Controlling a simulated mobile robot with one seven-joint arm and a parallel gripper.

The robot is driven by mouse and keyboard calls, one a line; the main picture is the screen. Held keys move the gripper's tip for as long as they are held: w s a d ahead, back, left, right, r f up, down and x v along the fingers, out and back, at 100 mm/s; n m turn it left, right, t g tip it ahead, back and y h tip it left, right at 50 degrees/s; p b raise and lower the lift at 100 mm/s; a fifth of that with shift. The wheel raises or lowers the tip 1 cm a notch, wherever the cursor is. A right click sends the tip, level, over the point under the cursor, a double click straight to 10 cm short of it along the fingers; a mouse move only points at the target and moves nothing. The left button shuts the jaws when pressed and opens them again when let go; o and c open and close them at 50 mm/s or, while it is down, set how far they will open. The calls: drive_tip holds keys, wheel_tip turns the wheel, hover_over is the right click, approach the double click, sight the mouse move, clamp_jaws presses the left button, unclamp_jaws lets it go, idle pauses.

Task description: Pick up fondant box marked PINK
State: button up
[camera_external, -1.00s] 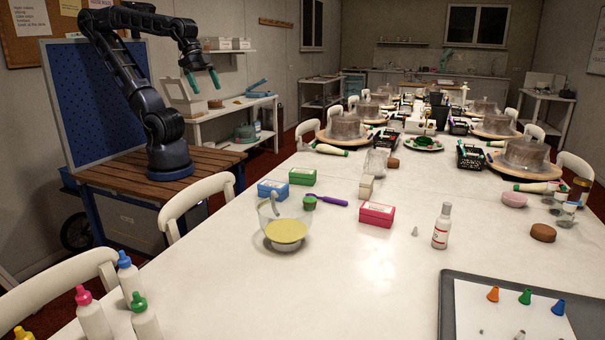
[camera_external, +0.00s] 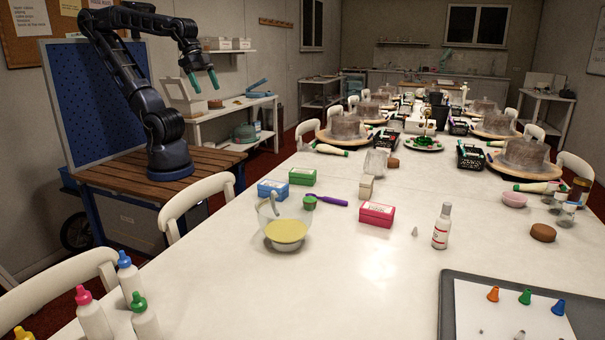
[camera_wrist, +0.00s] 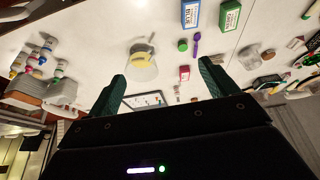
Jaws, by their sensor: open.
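The pink box (camera_external: 377,214) lies on the white table, right of the glass bowl, with a pale label on its top. It also shows in the wrist view (camera_wrist: 184,73), between and beyond my fingertips. Its label is too small to read. A blue box (camera_external: 273,189) and a green box (camera_external: 303,176) lie to its left, near the table's left edge. My gripper (camera_external: 199,80) is open and empty, high up at the left, well away from the boxes. Its two green fingers stand apart in the wrist view (camera_wrist: 163,82).
A glass bowl with yellow contents (camera_external: 286,229) and a purple spoon (camera_external: 333,202) are near the boxes. A white bottle (camera_external: 442,226) stands to the right. White chairs (camera_external: 197,197) line the table's left side.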

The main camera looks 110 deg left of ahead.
drive_tip(key=w+r, duration=0.3)
drive_tip(key=w, duration=0.6)
drive_tip(key=m+g, duration=0.1)
drive_tip(key=g, duration=0.4)
hover_over(378, 208)
drive_tip(key=f, duration=3.6)
drive_tip(key=shift+w+a, duration=0.1)
drive_tip(key=shift+a, duration=0.2)
wheel_tip(378, 208, down, 6)
drive_tip(key=shift+r, duration=0.1)
drive_tip(key=shift+d+f, duration=0.2)
drive_tip(key=shift+f, duration=2.5)
